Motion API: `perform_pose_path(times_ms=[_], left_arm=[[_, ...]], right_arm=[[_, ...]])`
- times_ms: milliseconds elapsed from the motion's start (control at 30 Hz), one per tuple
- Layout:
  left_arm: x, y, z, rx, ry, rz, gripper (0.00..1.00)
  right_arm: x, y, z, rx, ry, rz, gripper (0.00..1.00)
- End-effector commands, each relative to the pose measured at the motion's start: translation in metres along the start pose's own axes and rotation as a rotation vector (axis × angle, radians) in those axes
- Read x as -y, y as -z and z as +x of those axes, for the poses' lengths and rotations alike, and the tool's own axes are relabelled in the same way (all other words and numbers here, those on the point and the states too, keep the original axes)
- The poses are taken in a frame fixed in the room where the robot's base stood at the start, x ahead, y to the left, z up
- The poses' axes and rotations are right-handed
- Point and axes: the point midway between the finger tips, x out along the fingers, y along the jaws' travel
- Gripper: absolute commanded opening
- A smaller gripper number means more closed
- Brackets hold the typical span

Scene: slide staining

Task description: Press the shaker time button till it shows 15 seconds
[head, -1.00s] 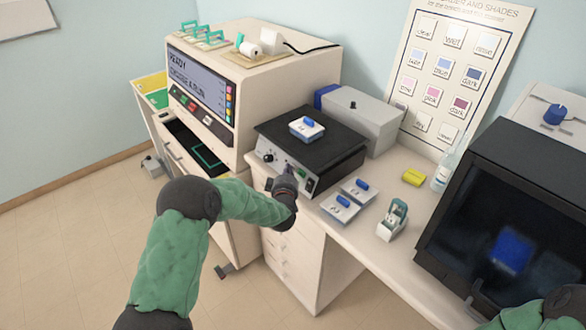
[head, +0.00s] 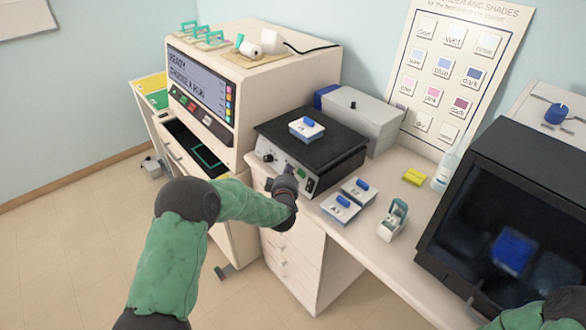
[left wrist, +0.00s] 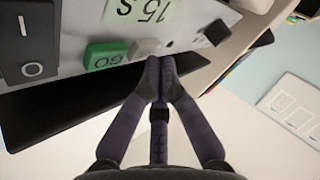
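The shaker (head: 320,150) is a low box with a black top and a light front panel, on the bench. In the left wrist view its display (left wrist: 138,10) reads "15 S", upside down. Beside it are a green GO button (left wrist: 105,55), a pale button (left wrist: 144,47) and a black power switch (left wrist: 28,40). My left gripper (head: 288,172) is at the shaker's front panel. In the left wrist view its fingers (left wrist: 161,68) are shut together and empty, with the tips at the pale button; I cannot tell whether they touch it. My right gripper is out of view.
A blue-handled block (head: 307,127) sits on the shaker's top. Two similar blocks (head: 358,190) (head: 340,208) and a small dispenser (head: 393,220) stand to its right. A large machine (head: 250,90) stands close on the left, a grey box (head: 362,120) behind.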

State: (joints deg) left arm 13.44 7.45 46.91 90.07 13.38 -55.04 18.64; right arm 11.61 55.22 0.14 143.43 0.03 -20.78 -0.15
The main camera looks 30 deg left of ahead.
Motion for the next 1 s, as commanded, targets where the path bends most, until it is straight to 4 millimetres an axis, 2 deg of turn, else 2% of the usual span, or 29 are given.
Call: perform_pose_path(times_ms=[567, 1000], left_arm=[[0.003, 0.009, -0.008, -0.001, 0.001, 0.0, 0.0], [0.014, 0.033, -0.034, -0.001, 0.002, -0.001, 0.0]], right_arm=[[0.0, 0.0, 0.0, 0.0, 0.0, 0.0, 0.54], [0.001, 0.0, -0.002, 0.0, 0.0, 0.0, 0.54]])
